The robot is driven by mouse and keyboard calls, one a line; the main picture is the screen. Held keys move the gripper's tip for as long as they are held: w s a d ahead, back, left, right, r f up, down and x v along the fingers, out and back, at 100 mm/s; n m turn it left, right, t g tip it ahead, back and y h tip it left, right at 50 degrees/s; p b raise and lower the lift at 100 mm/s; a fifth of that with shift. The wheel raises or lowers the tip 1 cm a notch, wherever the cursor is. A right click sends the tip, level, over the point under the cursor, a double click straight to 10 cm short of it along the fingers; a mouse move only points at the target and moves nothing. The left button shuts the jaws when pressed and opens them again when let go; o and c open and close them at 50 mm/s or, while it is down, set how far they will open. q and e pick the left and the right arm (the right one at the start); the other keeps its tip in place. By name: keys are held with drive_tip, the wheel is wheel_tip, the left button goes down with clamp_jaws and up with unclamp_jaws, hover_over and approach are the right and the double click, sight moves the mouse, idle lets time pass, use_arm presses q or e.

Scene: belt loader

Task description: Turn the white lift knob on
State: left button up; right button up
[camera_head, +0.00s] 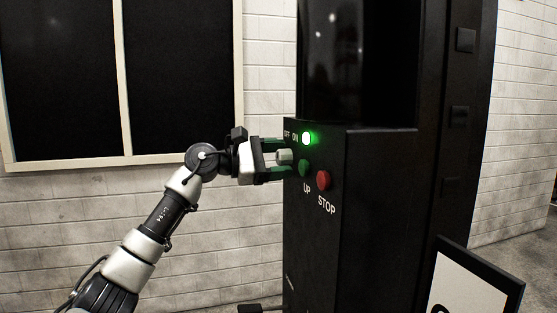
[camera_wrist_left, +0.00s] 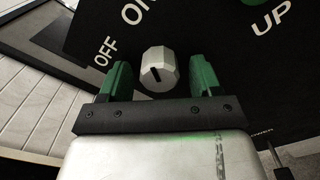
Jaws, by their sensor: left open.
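The white lift knob (camera_head: 285,156) is on the black control box, beside the OFF and ON labels. It also shows in the left wrist view (camera_wrist_left: 158,68), with a dark pointer mark on its face slanting toward the upper left. Whether the mark points at OFF or between OFF and ON is hard to tell. My left gripper (camera_head: 277,157) is open at the panel, its green fingers on either side of the knob. In the left wrist view gaps show between fingers and knob. A green lamp (camera_head: 306,139) near ON is lit. My right gripper is not in view.
A green UP button (camera_head: 303,168) and a red STOP button (camera_head: 323,181) sit close to the knob on the control box (camera_head: 375,220). A framed sign (camera_head: 470,290) stands at the lower right. A white brick wall and dark window (camera_head: 60,80) are behind my arm.

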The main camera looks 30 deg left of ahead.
use_arm(q)
drive_tip(key=shift+s+a, duration=0.1)
drive_tip(key=shift+s+a+f, duration=0.1)
drive_tip(key=shift+s+a, duration=0.15)
drive_tip(key=shift+s, duration=0.05)
drive_tip(key=b+v, duration=0.3)
drive_tip(key=v, duration=0.6)
drive_tip(key=shift+s+a, duration=0.25)
drive_tip(key=shift+s, duration=0.05)
